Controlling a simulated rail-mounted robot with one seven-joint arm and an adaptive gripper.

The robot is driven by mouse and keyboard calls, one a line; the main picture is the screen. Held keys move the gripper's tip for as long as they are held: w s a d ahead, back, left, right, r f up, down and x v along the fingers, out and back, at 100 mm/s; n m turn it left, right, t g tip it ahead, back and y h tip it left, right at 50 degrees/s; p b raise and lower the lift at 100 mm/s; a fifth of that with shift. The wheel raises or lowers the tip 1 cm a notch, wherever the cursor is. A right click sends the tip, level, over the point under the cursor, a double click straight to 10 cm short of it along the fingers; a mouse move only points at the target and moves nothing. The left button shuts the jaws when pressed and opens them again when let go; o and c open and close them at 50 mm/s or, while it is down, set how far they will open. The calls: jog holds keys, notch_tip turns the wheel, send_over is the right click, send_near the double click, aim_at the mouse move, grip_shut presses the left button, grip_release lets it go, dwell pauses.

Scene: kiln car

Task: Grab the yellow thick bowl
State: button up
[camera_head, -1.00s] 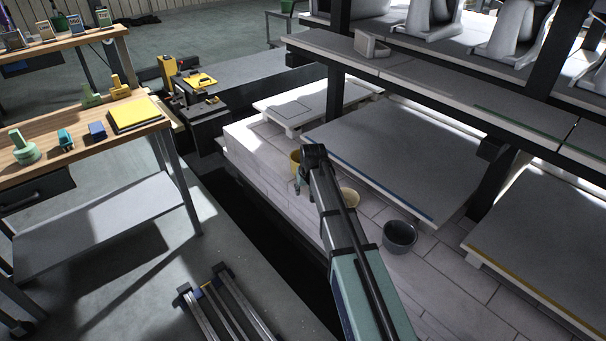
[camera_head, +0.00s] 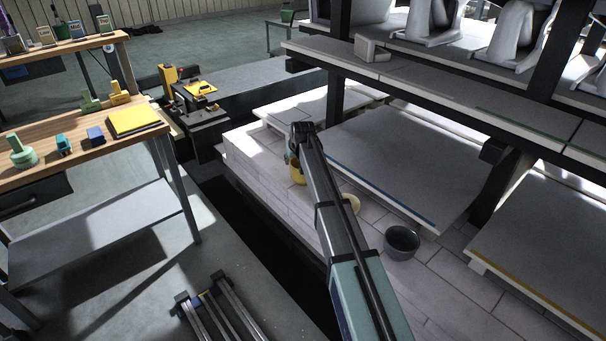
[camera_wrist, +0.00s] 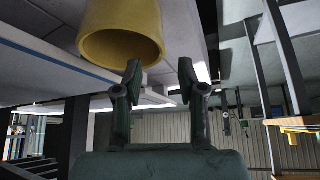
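The yellow thick bowl (camera_head: 298,177) stands on the pale tiled deck in the head view, partly hidden behind my arm. In the wrist view the yellow bowl (camera_wrist: 120,32) is large at the top left, with its open mouth and thick rim showing and its top cut off by the frame. My gripper (camera_wrist: 160,72) is open, with its two fingers apart and nothing between them. The left finger's tip is close to the bowl's rim; I cannot tell if they touch. In the head view my gripper is mostly hidden behind the arm.
A raised grey slab (camera_head: 400,165) lies right of the bowls, with a shelf (camera_head: 430,88) above. A wooden workbench (camera_head: 75,140) stands at left.

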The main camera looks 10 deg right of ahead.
aim_at(292, 166)
jog(key=shift+x, duration=4)
jog(key=shift+s+d, duration=0.1)
jog(key=shift+s, duration=0.05)
grip_shut()
